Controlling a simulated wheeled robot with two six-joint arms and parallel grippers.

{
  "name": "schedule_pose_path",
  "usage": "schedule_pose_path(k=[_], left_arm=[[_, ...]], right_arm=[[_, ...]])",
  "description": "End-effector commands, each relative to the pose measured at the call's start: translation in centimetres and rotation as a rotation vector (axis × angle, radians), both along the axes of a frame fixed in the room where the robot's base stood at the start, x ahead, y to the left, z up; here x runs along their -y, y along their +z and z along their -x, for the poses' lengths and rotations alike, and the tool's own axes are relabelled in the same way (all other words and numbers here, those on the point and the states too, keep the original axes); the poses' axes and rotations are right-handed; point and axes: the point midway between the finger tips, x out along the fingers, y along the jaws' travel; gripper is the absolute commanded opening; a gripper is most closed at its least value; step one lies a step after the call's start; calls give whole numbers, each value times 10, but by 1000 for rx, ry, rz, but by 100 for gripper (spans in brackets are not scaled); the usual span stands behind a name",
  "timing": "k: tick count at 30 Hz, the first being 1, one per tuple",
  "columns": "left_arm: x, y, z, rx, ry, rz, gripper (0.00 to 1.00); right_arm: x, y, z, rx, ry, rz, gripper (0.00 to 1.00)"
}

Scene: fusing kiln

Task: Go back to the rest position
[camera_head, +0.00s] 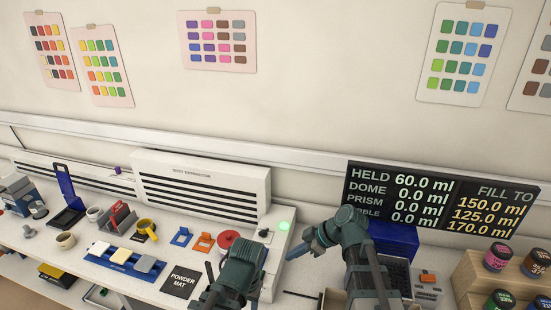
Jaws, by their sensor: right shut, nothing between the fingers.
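My right gripper (292,254) reaches in from the right arm, over the worktop just right of the white extractor unit's front end. Its bluish fingers point left and are shut with nothing between them. My left arm (238,272) shows at the bottom middle, in front of the worktop. The state of its fingers is not clear from this angle. Neither arm carries a visible object.
The extractor (200,183) stands along the wall. A display (440,200) stands behind my right arm, with a blue box (393,240) before it. Jars on a wooden stand (478,275) are at the right. Small tools, cups and a powder mat (181,281) crowd the left.

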Motion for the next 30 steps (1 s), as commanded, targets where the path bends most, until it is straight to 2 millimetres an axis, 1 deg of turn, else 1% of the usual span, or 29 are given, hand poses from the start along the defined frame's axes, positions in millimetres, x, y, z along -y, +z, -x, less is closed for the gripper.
schedule_pose_path(k=[2,5,6,9,12,15,18,22,25,30], left_arm=[[0,-9,0,0,-1,0,54],[0,-29,0,0,-2,0,54],[0,-38,0,0,-3,-1,54],[0,-62,0,0,-5,-1,54],[0,-83,0,0,-8,-2,54],[0,-100,0,1,-10,-1,54],[0,-112,0,1,-12,-2,54],[0,-120,0,0,-13,-2,54],[0,-122,0,0,-14,-2,54],[0,-121,0,0,-14,-2,54]], right_arm=[[-6,-14,8,-40,-14,20,0],[-18,-44,28,-150,-77,83,0],[-23,-60,39,-205,-117,122,0],[-32,-97,67,-339,-251,243,0],[-35,-127,92,-431,-410,366,0],[-34,-149,111,-475,-571,473,0],[-31,-162,124,-487,-713,549,0],[-28,-170,133,-481,-839,605,0],[-26,-172,136,-475,-889,622,0],[-25,-171,136,-473,-907,627,0]])
